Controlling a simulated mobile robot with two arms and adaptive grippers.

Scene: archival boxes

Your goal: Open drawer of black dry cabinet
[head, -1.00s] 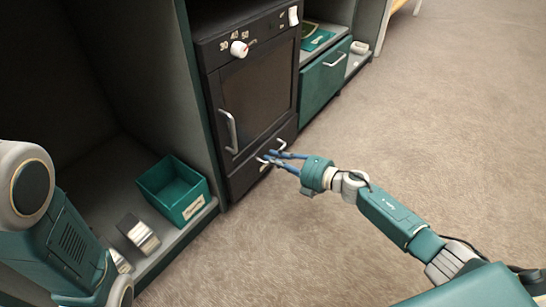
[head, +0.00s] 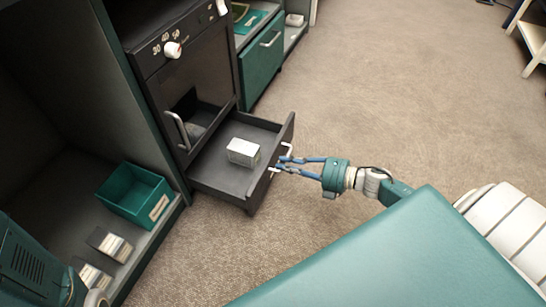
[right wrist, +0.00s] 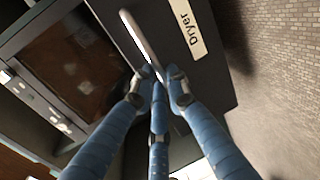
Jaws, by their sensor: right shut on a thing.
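The black dry cabinet (head: 190,70) stands at upper left in the head view, with a white dial and a vertical door handle on its front. Its bottom drawer (head: 212,168) is pulled well out, and a pale box (head: 243,151) lies inside. My right gripper (head: 280,163) is at the drawer front, its blue fingers shut on the drawer handle (head: 287,151). In the right wrist view the fingers (right wrist: 160,82) close around one end of the silver handle (right wrist: 140,40), beside a label reading "Dryer". Of my left arm only a part shows at lower left; its gripper is out of view.
A green open bin (head: 134,194) and small boxes (head: 110,244) sit on the low shelf left of the cabinet. A green drawer (head: 262,58) is right of the cabinet. Carpeted floor (head: 400,100) to the right is clear. A light table (head: 530,40) stands at upper right.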

